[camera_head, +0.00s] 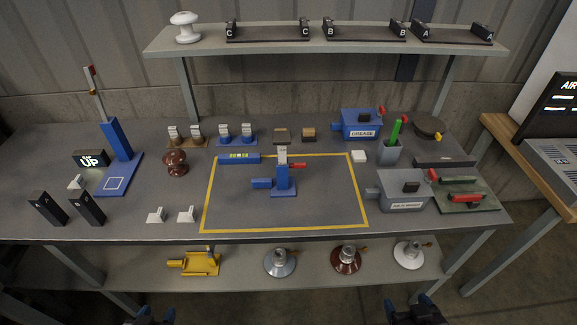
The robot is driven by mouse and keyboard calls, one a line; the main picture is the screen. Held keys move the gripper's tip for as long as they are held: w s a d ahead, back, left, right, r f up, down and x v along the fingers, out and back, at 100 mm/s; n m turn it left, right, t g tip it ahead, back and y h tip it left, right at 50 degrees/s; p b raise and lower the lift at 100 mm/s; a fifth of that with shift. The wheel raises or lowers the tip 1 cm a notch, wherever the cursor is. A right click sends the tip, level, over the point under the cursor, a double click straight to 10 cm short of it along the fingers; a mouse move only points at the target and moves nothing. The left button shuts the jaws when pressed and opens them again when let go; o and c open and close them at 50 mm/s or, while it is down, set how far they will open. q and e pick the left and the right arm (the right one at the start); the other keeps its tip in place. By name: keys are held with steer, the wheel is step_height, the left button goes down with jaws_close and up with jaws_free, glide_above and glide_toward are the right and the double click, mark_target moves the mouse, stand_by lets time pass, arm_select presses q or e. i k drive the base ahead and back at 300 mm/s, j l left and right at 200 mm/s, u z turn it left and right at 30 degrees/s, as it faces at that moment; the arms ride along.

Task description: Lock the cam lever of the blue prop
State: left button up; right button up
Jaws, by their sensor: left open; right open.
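A small blue prop (282,179) stands upright on its blue base inside the yellow outline. It has a pale top, a red lever (298,166) sticking out roughly level to the right, and a blue block (262,183) on its left. I cannot tell from this view whether the lever is locked. My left gripper (150,318) and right gripper (414,312) show only in part at the bottom edge, in front of the bench and far from the prop. Both are open and empty.
A blue post (117,140) with a tall red-tipped rod stands at the left beside an "UP" sign (90,158). A blue level (239,158) lies behind the prop. Grey (404,192) and blue (361,124) boxes stand right. The outline's front is clear. A shelf (330,45) overhangs the back.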

mark_target(282, 185)
steer(key=u, duration=1.45)
steer(key=k+l+u, duration=0.2)
steer(key=k+l, duration=0.45)
steer(key=l, duration=0.35)
steer(key=i, duration=0.1)
